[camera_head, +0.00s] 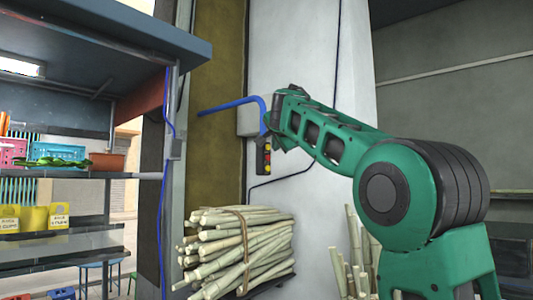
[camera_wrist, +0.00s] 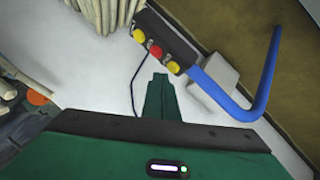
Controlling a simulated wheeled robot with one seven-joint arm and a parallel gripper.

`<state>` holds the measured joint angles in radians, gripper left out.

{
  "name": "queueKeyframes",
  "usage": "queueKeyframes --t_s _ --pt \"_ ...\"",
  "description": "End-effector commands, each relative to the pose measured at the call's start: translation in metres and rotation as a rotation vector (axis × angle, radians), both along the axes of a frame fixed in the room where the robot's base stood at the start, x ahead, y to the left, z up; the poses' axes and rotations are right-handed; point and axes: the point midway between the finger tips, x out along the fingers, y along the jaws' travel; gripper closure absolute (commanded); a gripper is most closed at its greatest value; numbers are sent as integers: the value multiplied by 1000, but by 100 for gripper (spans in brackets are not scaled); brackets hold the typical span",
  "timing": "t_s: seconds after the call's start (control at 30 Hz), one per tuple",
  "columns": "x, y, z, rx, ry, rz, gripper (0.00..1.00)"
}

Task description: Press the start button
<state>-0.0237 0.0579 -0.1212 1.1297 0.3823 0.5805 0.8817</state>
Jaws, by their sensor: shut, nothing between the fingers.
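A dark control box (camera_wrist: 147,22) with a yellow button at each end, one yellow button (camera_wrist: 139,36) and the other yellow button (camera_wrist: 173,67), and a red button (camera_wrist: 155,51) between them shows in the wrist view. No label is readable, so I cannot tell which one is the start button. In the head view the box (camera_head: 260,160) hangs on the wall just below the end of my arm. My gripper (camera_wrist: 160,77) is shut and empty. In the wrist view its tips appear just below the red and lower yellow buttons; contact cannot be told.
A blue bent bar (camera_head: 230,103) juts left from near the box, and also shows in the wrist view (camera_wrist: 264,90). A tied cane bundle (camera_head: 238,250) lies below. More canes (camera_head: 352,262) stand to the right. A shelf (camera_head: 60,173) stands at left.

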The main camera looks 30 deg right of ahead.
Motion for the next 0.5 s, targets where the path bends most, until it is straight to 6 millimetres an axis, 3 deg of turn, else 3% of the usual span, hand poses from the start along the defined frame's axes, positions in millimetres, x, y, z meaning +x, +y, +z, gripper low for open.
queueKeyframes --t_s 0.33,0.5 --pt "-2 -1 1 -1 -1 0 100" --pt "-14 -5 1 0 -1 -1 100"
